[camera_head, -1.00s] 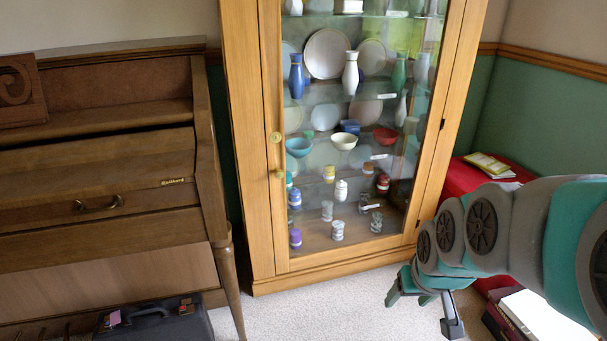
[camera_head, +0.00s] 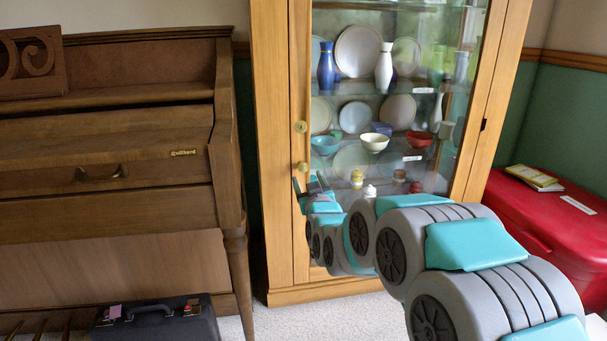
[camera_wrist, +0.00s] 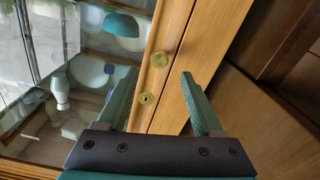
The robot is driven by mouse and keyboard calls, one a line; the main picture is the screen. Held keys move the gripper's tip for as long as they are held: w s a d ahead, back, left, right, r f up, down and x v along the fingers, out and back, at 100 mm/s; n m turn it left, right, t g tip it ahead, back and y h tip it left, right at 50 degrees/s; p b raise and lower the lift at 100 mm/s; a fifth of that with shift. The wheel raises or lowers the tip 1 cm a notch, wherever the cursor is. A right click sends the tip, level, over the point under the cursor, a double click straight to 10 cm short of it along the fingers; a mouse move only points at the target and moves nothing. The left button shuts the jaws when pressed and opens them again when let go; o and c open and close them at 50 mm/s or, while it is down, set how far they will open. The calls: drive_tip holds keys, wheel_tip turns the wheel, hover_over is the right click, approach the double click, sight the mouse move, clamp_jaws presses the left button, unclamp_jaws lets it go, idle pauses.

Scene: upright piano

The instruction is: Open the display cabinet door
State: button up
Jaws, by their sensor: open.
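The display cabinet (camera_head: 270,150) is a tall wooden case with a glass door (camera_head: 390,95), which is closed. Its door frame carries a round brass knob (camera_head: 302,167) low on the left side, with a round brass fitting (camera_head: 301,127) above it. In the wrist view the knob (camera_wrist: 158,60) lies ahead of the fingers, between their lines, and a keyhole plate (camera_wrist: 146,99) sits near the left finger. My gripper (camera_wrist: 158,80) is open and empty, its fingers apart on either side of the door's edge. In the head view my gripper (camera_head: 312,186) is at the knob's height, close to it.
Shelves behind the glass hold plates, vases and bowls. A wooden piano (camera_head: 110,170) stands left of the cabinet, with a dark case (camera_head: 155,320) on the floor. A red chest (camera_head: 550,220) with papers on top is at the right.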

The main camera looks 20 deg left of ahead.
sight(303, 169)
drive_tip(key=shift+b+x, duration=0.3)
drive_tip(key=shift+x, duration=3.5)
drive_tip(key=shift+c, duration=0.4)
clamp_jaws()
